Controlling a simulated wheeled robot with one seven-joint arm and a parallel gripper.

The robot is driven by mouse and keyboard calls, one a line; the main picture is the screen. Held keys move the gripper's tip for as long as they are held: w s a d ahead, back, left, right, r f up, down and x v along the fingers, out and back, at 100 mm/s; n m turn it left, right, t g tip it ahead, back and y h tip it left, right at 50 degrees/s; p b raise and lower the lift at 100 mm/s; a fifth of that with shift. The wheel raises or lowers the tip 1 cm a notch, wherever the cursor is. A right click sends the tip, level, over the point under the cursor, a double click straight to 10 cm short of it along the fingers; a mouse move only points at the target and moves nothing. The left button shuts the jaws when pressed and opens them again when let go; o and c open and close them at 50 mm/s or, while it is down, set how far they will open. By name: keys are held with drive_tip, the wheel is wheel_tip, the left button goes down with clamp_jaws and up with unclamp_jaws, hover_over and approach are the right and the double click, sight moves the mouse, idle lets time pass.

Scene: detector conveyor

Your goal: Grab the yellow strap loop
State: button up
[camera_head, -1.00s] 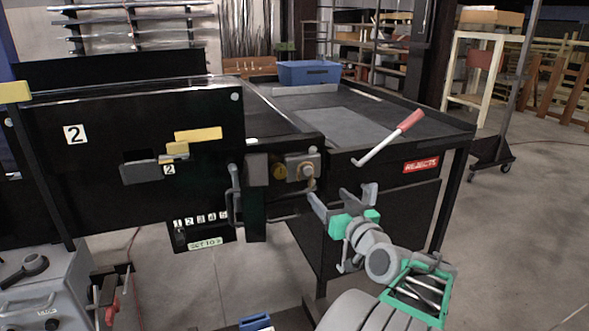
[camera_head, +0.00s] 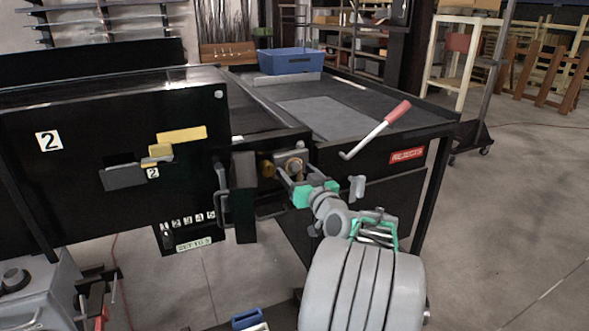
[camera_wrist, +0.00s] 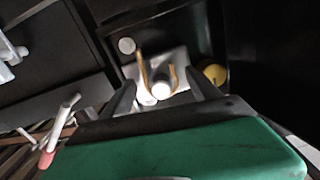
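The yellow strap loop shows in the wrist view as a thin tan-yellow band (camera_wrist: 143,70) beside a pale round knob on a grey plate. In the head view it is a small brownish loop (camera_head: 299,164) at the grey latch box on the black machine, partly hard to make out. My gripper (camera_wrist: 160,80) is open, with one grey finger on each side of the strap and knob in the wrist view. I cannot tell whether the fingers touch anything. In the head view my gripper (camera_head: 296,172) is just below and in front of the latch box.
A yellow round knob (camera_wrist: 215,74) sits right of the plate in the wrist view. A red-handled lever (camera_head: 377,130) slants across the reject cabinet. A black vertical handle (camera_head: 222,190) stands left of the latch. A blue bin (camera_head: 290,61) rests behind. Open floor lies to the right.

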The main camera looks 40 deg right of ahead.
drive_tip(key=c, duration=1.3)
drive_tip(key=shift+b, duration=0.3)
drive_tip(key=shift+c, duration=0.2)
